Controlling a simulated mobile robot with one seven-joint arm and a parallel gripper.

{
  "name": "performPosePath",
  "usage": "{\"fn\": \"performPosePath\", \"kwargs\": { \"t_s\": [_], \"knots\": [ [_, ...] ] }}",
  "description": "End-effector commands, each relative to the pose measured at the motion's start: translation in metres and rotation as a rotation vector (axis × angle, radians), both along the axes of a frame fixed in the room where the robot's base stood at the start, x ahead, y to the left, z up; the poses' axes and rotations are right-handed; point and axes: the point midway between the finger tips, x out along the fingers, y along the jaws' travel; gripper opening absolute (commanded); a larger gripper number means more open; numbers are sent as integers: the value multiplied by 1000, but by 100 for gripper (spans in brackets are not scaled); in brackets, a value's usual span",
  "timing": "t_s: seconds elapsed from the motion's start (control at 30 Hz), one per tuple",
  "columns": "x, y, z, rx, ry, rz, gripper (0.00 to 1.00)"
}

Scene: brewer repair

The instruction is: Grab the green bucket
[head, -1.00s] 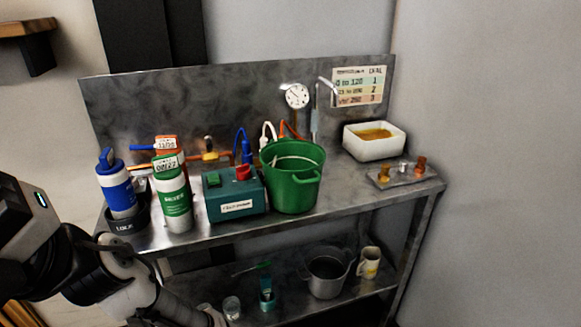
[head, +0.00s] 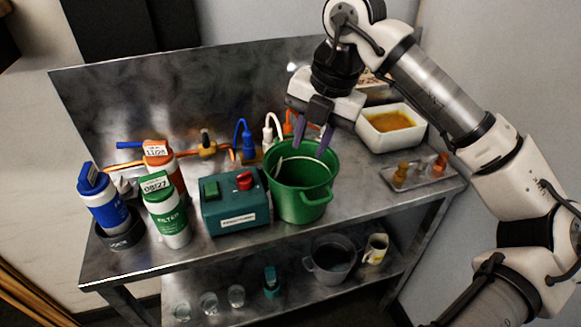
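The green bucket (head: 300,197) stands upright on the metal bench top, open side up, with a handle lug at its front right and a thin pale bail inside its mouth. My gripper (head: 312,150) is directly above the bucket's back rim, pointing down. Its two purple fingers are spread apart with a gap between them. The fingertips are near or just over the rim; I cannot tell whether they touch it. Nothing shows held between them.
A teal box with a red knob (head: 235,203) stands close at the bucket's left. Filter bottles (head: 164,212) stand further left. A white tub (head: 392,128) and a small metal tray (head: 416,172) are at the right. The lower shelf (head: 215,285) holds a grey pot (head: 331,258) and cups.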

Motion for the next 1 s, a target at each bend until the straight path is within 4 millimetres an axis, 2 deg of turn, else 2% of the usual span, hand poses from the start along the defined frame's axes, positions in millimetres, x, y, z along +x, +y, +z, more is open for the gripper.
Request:
{"fn": "performPosePath", "kwargs": {
  "t_s": [0.03,0.1,0.2,0.6,0.87,1.0],
  "knots": [
    [0,-22,5,-54,10,-73,29],
    [-1,-41,6,-99,20,-136,29],
    [-1,-51,2,-126,27,-173,29],
    [2,-44,-67,-123,29,-170,29],
    [1,-42,-84,-121,28,-169,29],
    [-2,-39,-100,-120,30,-167,29]
  ]
}}
